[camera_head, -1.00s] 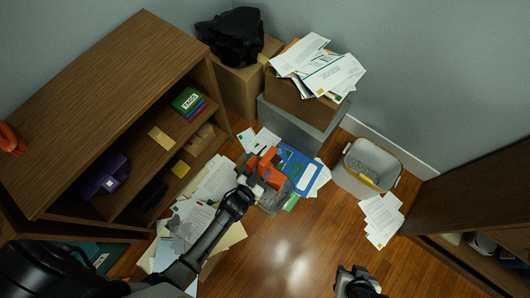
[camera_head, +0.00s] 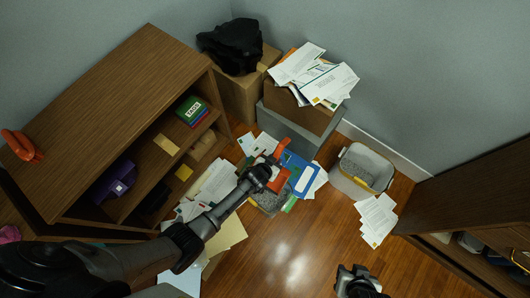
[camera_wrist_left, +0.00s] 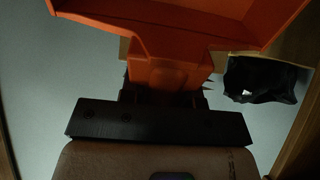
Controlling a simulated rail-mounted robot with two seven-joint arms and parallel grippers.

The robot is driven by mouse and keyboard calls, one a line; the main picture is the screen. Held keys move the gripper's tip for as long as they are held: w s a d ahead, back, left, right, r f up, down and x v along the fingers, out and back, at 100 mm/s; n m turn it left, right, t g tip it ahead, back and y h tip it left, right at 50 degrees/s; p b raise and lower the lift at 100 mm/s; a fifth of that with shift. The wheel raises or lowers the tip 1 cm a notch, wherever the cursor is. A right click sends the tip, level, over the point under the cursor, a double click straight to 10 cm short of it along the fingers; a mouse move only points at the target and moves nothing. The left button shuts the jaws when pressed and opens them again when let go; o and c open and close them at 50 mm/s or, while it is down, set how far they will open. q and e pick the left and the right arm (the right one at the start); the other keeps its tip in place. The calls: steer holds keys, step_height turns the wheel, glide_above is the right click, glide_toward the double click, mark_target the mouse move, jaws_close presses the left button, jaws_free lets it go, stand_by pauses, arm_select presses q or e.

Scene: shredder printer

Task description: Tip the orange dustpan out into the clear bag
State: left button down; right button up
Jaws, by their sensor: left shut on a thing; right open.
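My left gripper (camera_head: 261,176) is shut on the handle of the orange dustpan (camera_head: 281,150). In the left wrist view the dustpan (camera_wrist_left: 190,30) fills the top, its handle running down into the jaws. In the head view the dustpan looks steeply tilted, above a see-through, grey-filled thing (camera_head: 268,204) that looks like the clear bag. The arm and dustpan partly hide that thing; I cannot tell where its opening is or whether anything is still in the pan. My right gripper (camera_head: 357,282) is open and empty, low in the head view.
A grey bin (camera_head: 347,181) with grey shreds stands to the right, loose papers (camera_head: 377,218) beside it. A blue folder (camera_head: 301,174) and papers lie around the bag. A brown shelf (camera_head: 120,95) stands left; a paper-filled box (camera_head: 296,95) is behind. Floor at centre front is clear.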

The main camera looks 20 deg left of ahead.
arm_select(q)
steer(key=shift+w+d+f+g, duration=0.15)
steer(key=shift+w+g, duration=0.35)
steer(key=shift+w, duration=0.45)
steer(key=w+d+f+g+y+b, duration=0.1)
steer(key=w+f+g+b, duration=0.8)
steer(key=b, duration=1.5)
step_height(320, 180, down, 3)
steer(key=shift+w+d+r+g+y+b, duration=0.2)
steer(key=shift+w+d+g+y+b, duration=0.2)
steer(key=shift+w, duration=0.35)
steer(key=shift+r, duration=0.1)
